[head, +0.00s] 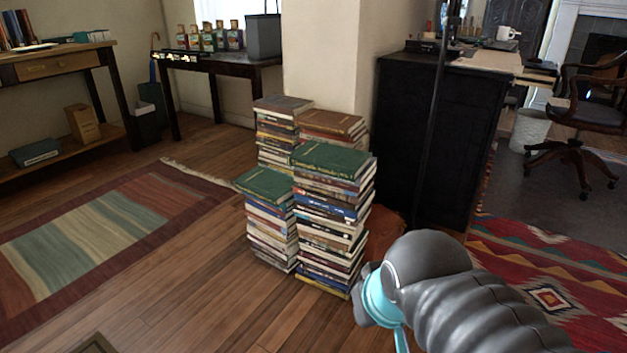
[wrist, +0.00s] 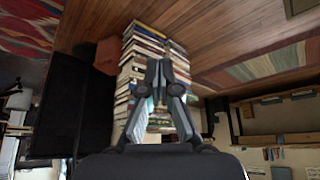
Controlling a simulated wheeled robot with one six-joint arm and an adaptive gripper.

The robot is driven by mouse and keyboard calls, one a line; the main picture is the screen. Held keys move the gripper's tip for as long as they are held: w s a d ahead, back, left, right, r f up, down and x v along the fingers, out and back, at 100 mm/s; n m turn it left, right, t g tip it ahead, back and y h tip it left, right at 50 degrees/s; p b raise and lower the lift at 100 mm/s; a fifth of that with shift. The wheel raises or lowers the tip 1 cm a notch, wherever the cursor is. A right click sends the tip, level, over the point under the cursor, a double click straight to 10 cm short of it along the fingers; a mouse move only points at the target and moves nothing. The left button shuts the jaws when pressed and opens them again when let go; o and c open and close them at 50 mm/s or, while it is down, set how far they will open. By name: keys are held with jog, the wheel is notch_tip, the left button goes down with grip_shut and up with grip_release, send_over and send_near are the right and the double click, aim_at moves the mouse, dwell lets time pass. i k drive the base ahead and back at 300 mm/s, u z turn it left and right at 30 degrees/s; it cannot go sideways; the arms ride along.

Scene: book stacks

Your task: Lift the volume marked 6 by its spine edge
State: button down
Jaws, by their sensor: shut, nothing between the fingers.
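Several tall stacks of books (head: 327,225) stand on the wooden floor in the middle of the head view, with green-covered volumes on top of the two front stacks. No mark 6 can be read on any spine or cover, so I cannot tell which volume it is. The stacks also show upside down in the wrist view (wrist: 130,62), beyond my gripper (wrist: 158,68). My gripper is shut and empty, its fingers pointing towards the stacks and apart from them as far as I can tell. In the head view my arm hides it.
A black cabinet (head: 425,140) stands right of the stacks, beside a pale pillar (head: 325,60). A striped rug (head: 100,235) lies left and a patterned red rug (head: 550,270) right. Bare wooden floor (head: 200,290) is clear in front and to the left of the stacks.

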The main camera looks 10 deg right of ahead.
aim_at(274, 188)
jog(key=u, duration=0.15)
jog(key=k, duration=0.4)
jog(key=z, duration=0.3)
jog(key=i, duration=0.75)
jog(key=u, duration=0.9)
jog(key=i, duration=0.6)
jog(key=u, duration=0.6)
